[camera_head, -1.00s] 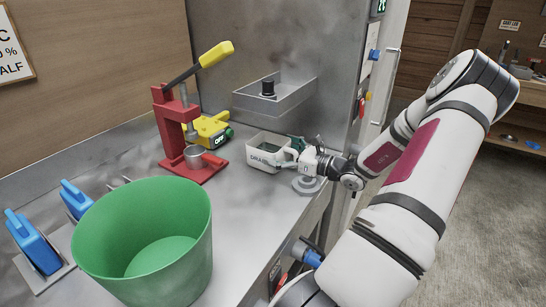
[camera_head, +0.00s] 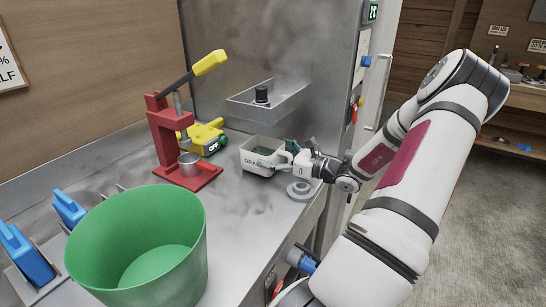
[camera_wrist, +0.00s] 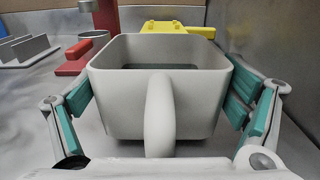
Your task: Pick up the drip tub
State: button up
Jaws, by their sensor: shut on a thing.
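The drip tub (camera_head: 257,163) is a small whitish open box with dark lettering on its side and a dark layer inside. It is at the back of the metal counter, below the wall tray. In the wrist view the tub (camera_wrist: 118,104) fills the middle, with its upright handle (camera_wrist: 160,112) toward me. My gripper (camera_head: 292,160) reaches in from the right and is shut on the tub. In the wrist view the green finger pads of my gripper (camera_wrist: 160,105) press on the tub's left and right walls. Whether its underside touches the counter is hard to tell.
A grey metal tray (camera_head: 272,105) with a black knob juts from the wall just above. A red press (camera_head: 170,140) and a yellow device (camera_head: 203,136) stand left. A large green bucket (camera_head: 140,250) is in front, with blue-handled tools (camera_head: 28,256) beside it. A round grey disc (camera_head: 300,191) lies near the counter edge.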

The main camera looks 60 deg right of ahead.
jog(key=shift+r, duration=1.1)
jog(key=shift+s, duration=0.15)
jog(key=s+d+r+p, duration=0.1)
jog(key=s+p, duration=0.1)
jog(key=s, duration=1.3)
jog(key=shift+s+r, duration=0.25)
jog(key=shift+r, duration=0.05)
jog(key=shift+s+d, duration=0.1)
